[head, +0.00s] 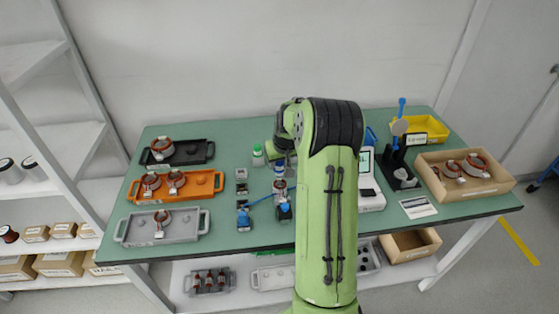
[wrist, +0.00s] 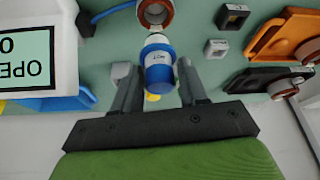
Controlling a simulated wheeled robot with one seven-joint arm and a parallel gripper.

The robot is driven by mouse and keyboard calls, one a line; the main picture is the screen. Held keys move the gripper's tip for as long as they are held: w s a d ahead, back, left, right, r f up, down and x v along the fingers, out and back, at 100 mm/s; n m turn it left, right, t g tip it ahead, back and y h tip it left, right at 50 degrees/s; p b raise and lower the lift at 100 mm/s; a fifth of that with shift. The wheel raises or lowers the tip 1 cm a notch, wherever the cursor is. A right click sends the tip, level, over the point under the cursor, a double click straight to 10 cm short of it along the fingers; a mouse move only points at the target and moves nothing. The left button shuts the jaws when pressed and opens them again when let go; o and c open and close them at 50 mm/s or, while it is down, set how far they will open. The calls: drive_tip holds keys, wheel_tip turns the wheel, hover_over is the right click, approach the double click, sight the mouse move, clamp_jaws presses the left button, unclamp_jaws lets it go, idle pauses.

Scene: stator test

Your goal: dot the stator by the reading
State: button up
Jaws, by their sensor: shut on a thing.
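My gripper (wrist: 158,95) is shut on a small blue-and-white paint bottle (wrist: 158,70) with a printed label. The bottle's tip points at a copper-wound stator (wrist: 155,12), cut off by the top edge of the wrist view; whether they touch I cannot tell.
Black (head: 200,152), orange (head: 205,187) and grey (head: 185,228) trays holding stators lie at the left. A green-capped bottle (head: 258,155) stands behind the stator. A cardboard box (head: 490,187) with stators, a yellow bin (head: 436,133) and a black stand (head: 398,172) are right.

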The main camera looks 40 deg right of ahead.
drive_tip(key=shift+f+b, duration=0.35)
drive_tip(key=shift+f, duration=0.1)
idle(0.3)
wheel_tip(320, 180, up, 6)
drive_tip(key=p, duration=0.4)
drive_tip(key=shift+r, duration=0.15)
idle(0.3)
